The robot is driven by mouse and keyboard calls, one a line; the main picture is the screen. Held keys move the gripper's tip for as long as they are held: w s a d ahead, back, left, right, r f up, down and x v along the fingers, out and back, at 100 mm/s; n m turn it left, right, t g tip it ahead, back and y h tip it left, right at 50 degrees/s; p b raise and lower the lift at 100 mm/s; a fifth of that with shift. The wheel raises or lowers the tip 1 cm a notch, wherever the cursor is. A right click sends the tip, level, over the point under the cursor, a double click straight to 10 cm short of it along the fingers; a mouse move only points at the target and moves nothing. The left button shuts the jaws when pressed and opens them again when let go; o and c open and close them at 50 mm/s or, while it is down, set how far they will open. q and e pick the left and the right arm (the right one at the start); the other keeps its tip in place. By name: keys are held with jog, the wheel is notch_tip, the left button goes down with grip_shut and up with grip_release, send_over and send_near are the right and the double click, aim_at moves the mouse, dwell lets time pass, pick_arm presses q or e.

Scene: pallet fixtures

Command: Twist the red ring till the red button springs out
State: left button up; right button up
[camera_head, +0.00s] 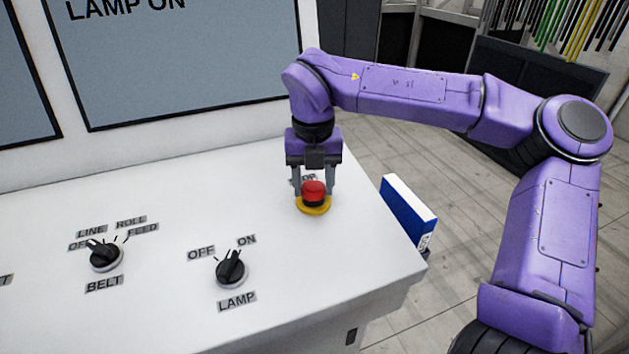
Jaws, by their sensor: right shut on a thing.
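The red button (314,190) sits on a round yellow base (314,206) near the right end of the white console. My right gripper (314,186) comes down over it from above, pointing down, with one finger on each side of the red cap. It is shut on the red button. A separate red ring cannot be made out from the cap at this size. The label behind the button is mostly hidden by the gripper. My left gripper is not in view.
The white console top (180,215) carries a BELT knob (104,255) and a LAMP knob (231,268) to the left of the button. A blue and white box (408,212) stands off the console's right edge. A grey screen (190,55) reads LAMP ON.

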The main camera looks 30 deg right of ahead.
jog(key=o, duration=1.1)
jog(key=shift+f, duration=0.1)
jog(key=shift+c, duration=0.2)
notch_tip(320, 180, up, 11)
jog(key=shift+f+b, duration=0.2)
jog(key=shift+b, duration=0.25)
jog(key=shift+d, duration=0.1)
